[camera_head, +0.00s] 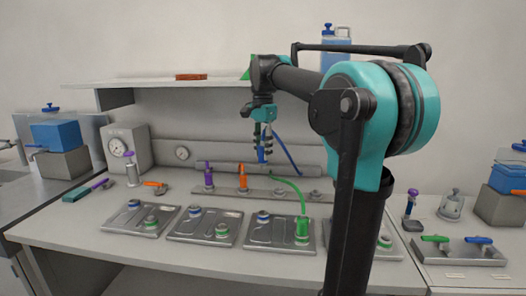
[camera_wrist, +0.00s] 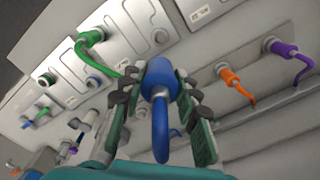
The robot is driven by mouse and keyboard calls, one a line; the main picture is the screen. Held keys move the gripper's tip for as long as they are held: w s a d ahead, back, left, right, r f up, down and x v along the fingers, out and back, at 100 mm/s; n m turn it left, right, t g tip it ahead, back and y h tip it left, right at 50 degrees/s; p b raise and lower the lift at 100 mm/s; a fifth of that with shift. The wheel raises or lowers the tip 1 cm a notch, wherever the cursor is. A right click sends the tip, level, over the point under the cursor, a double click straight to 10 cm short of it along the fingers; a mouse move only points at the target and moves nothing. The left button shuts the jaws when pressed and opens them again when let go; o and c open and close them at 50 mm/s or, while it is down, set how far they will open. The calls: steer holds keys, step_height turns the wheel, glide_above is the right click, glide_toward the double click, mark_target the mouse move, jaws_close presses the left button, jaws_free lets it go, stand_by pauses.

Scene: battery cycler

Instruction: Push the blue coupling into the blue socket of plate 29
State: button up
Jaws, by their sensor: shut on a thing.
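My gripper (camera_head: 263,140) is shut on the blue coupling (camera_head: 262,157) and holds it in the air above the back of the bench. In the wrist view the coupling (camera_wrist: 159,77) sits between the two fingers (camera_wrist: 160,100), with its blue hose (camera_wrist: 161,135) curving away. Several grey plates lie on the bench. One (camera_head: 268,240) has an open blue-ringed socket (camera_head: 262,216) at its left and a green coupling (camera_head: 302,231) standing at its right. The plate labels are too small to read, so I cannot tell which is plate 29.
Two plates (camera_head: 116,228) (camera_head: 185,238) lie to the left; another is partly hidden behind my arm. A purple coupling (camera_head: 208,176) and an orange coupling (camera_head: 243,178) stand on the rear rail. A green hose (camera_head: 290,184) arches towards the green coupling. A shelf (camera_head: 170,83) hangs above.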

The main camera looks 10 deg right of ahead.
jaws_close()
steer(key=shift+r, duration=0.1)
steer(key=shift+r, duration=2.4)
steer(key=shift+a+f, duration=0.1)
